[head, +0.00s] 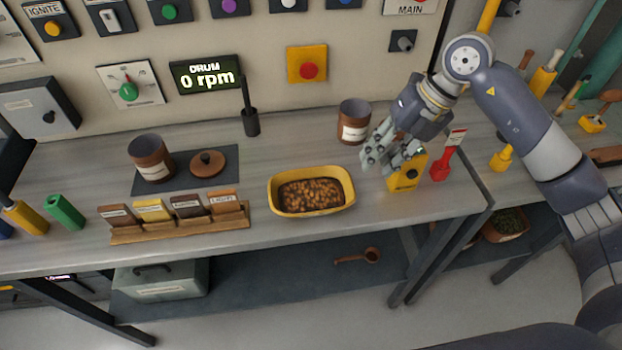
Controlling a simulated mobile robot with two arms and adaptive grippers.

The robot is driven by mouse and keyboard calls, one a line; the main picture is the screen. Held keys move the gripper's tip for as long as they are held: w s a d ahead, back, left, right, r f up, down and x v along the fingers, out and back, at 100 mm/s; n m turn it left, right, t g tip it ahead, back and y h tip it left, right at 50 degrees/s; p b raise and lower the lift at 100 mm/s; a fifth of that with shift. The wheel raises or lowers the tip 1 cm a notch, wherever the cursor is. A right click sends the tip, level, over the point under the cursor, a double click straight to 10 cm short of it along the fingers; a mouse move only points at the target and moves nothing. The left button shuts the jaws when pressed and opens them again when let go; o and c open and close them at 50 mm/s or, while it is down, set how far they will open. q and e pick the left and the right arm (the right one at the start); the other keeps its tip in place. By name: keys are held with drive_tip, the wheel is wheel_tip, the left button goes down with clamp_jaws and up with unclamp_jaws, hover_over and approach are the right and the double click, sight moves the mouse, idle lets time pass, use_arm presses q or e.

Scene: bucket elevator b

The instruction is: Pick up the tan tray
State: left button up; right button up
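The tray (318,212) is yellow-tan with rounded corners and holds a layer of brown beans. It sits on the grey workbench near its front edge, in the middle of the view. My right gripper (384,162) is to the right of the tray and above the bench, apart from the tray. Its fingers look spread, with nothing seen between them. It partly covers a yellow box (404,178) behind and below it. My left gripper is not in view.
A brown canister (354,122) stands behind the tray's right side, and a black scoop-like tool (250,119) stands at the back. A rack of labelled sample cards (180,227) lies left of the tray. A red tool (441,167) stands to the right. Bench around the tray is mostly clear.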

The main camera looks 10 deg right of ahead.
sight(351, 187)
drive_tip(key=x, duration=0.5)
drive_tip(key=shift+r+p, duration=0.1)
drive_tip(key=shift+p, duration=0.2)
drive_tip(key=p+x, duration=0.2)
drive_tip(key=x, duration=0.3)
drive_tip(key=shift+w+a+r, duration=0.1)
drive_tip(key=shift+w, duration=0.05)
drive_tip(key=shift+a+f, duration=0.1)
drive_tip(key=shift+f, duration=0.2)
clamp_jaws()
